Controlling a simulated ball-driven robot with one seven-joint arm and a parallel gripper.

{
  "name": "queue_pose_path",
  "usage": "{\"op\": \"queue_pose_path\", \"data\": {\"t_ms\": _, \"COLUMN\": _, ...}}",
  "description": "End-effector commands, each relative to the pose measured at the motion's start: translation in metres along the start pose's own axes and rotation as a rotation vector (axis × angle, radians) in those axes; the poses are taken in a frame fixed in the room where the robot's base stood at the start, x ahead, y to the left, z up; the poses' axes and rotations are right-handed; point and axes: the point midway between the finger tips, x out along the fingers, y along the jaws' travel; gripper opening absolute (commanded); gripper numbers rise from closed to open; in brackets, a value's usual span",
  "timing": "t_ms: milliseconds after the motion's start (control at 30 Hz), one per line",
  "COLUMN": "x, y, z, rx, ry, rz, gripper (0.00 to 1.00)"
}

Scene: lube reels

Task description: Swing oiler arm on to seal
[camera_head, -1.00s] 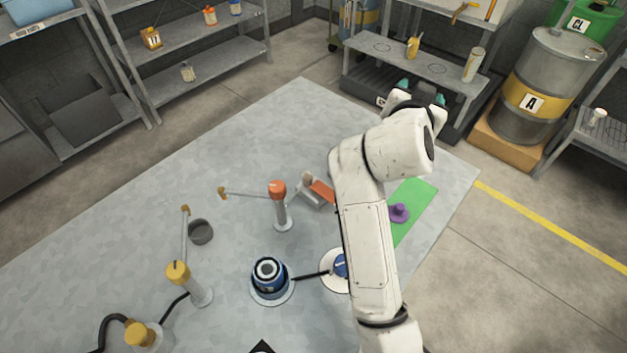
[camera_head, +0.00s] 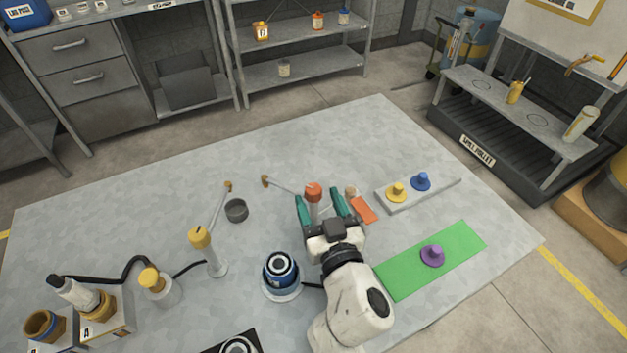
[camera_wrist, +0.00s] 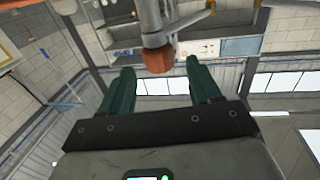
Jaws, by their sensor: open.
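An oiler post with an orange cap (camera_head: 313,191) stands mid-table, its thin arm (camera_head: 288,187) reaching left to a brown tip (camera_head: 265,181). My gripper (camera_head: 320,198) is open, its teal fingers either side of the orange-capped post. In the wrist view the orange-brown cap (camera_wrist: 157,60) shows between the fingers with visible gaps. A second oiler with a yellow cap (camera_head: 199,237) stands left, its arm (camera_head: 219,208) pointing away towards the back. A blue and black round unit (camera_head: 280,266) on a pale disc may hold the seal; I cannot tell. My gripper hides the lower orange-capped post.
A dark cup (camera_head: 236,210) stands between the oilers. An orange-red piece (camera_head: 362,208) lies right of my gripper. A grey plate (camera_head: 440,188) holds yellow and blue knobs. A green mat (camera_head: 400,280) bears a purple knob (camera_head: 432,256). A yellow-capped jar (camera_head: 155,284) stands front left.

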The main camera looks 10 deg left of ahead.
Motion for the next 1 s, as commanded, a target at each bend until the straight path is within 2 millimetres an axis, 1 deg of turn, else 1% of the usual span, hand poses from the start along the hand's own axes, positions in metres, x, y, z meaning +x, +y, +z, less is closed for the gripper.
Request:
{"op": "queue_pose_path", "data": {"t_ms": 33, "x": 0.011, "y": 0.0, "z": -0.001, "rx": -0.002, "ry": 0.001, "rz": 0.0, "gripper": 0.63}}
{"op": "queue_pose_path", "data": {"t_ms": 100, "x": 0.022, "y": 0.0, "z": -0.001, "rx": -0.002, "ry": 0.001, "rz": 0.001, "gripper": 0.63}}
{"op": "queue_pose_path", "data": {"t_ms": 200, "x": 0.036, "y": 0.0, "z": -0.001, "rx": -0.001, "ry": 0.001, "rz": 0.001, "gripper": 0.63}}
{"op": "queue_pose_path", "data": {"t_ms": 300, "x": 0.046, "y": 0.0, "z": 0.0, "rx": -0.002, "ry": 0.001, "rz": 0.001, "gripper": 0.63}}
{"op": "queue_pose_path", "data": {"t_ms": 500, "x": 0.054, "y": 0.0, "z": 0.0, "rx": 0.0, "ry": 0.0, "rz": 0.001, "gripper": 0.63}}
{"op": "queue_pose_path", "data": {"t_ms": 733, "x": 0.054, "y": 0.001, "z": 0.0, "rx": -0.001, "ry": 0.0, "rz": 0.002, "gripper": 0.63}}
{"op": "queue_pose_path", "data": {"t_ms": 1000, "x": 0.054, "y": 0.001, "z": 0.0, "rx": -0.001, "ry": 0.0, "rz": 0.002, "gripper": 0.37}}
